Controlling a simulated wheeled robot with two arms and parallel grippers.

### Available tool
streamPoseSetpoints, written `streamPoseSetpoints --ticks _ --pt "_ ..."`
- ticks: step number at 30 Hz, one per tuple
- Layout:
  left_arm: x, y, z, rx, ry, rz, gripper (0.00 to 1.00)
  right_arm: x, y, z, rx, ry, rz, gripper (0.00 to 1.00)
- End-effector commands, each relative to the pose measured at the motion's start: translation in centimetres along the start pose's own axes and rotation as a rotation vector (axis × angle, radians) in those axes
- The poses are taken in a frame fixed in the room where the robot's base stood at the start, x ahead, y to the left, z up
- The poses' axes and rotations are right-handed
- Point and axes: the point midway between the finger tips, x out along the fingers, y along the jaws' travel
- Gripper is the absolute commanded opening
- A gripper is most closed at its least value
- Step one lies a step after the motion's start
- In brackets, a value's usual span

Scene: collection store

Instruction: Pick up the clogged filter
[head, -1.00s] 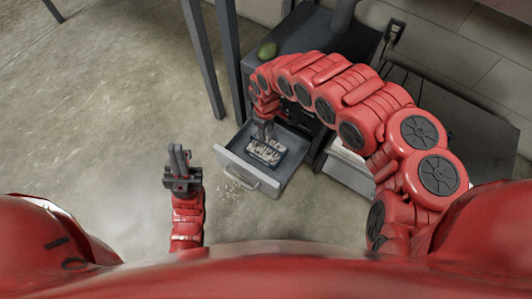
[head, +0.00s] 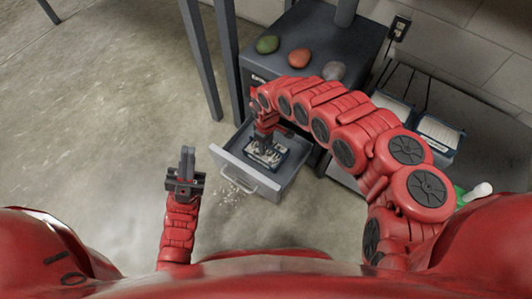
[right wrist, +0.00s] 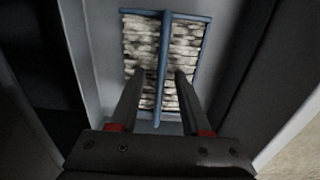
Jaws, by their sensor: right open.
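The clogged filter (head: 266,154) lies in the open drawer (head: 284,178). The right wrist view shows the filter (right wrist: 192,47) with a blue frame, a blue bar down its middle and dirty grey-white pleats. My right gripper (head: 262,137) points down into the drawer over it. In the right wrist view my right gripper (right wrist: 158,74) is open, with one finger on each side of the bar; I cannot tell whether they touch the pleats. My left gripper (head: 187,156) is held left of the drawer, its fingers close together and empty.
A dark cabinet (head: 318,25) bears a green stone (head: 267,44), a reddish stone (head: 299,58) and a grey stone (head: 334,70). Blue-framed pale filters (head: 440,134) stand at right. Crumbs (head: 230,192) lie on the floor by the drawer. The floor at left is clear.

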Motion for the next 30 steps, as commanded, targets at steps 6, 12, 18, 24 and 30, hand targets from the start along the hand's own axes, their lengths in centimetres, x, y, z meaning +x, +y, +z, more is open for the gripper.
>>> streamPoseSetpoints --ticks 6,12,18,24,30 --pt "0.03 -0.02 0.01 0.0 -0.001 0.0 0.0 -0.06 0.0 0.01 0.0 0.0 0.0 0.13" --pt "0.01 -0.02 0.01 0.0 -0.001 0.0 0.0 -0.06 0.01 0.0 0.0 0.0 0.0 0.0" --pt "0.01 -0.02 0.02 0.0 -0.001 0.0 0.0 -0.06 0.02 0.0 0.0 0.0 0.0 0.0" --pt "0.01 -0.02 0.02 0.0 -0.001 0.0 0.0 -0.06 0.02 0.01 0.001 0.0 0.0 0.0" --pt "0.01 -0.02 0.02 0.0 -0.001 0.0 0.0 -0.06 0.02 0.01 0.001 0.0 0.0 0.0"
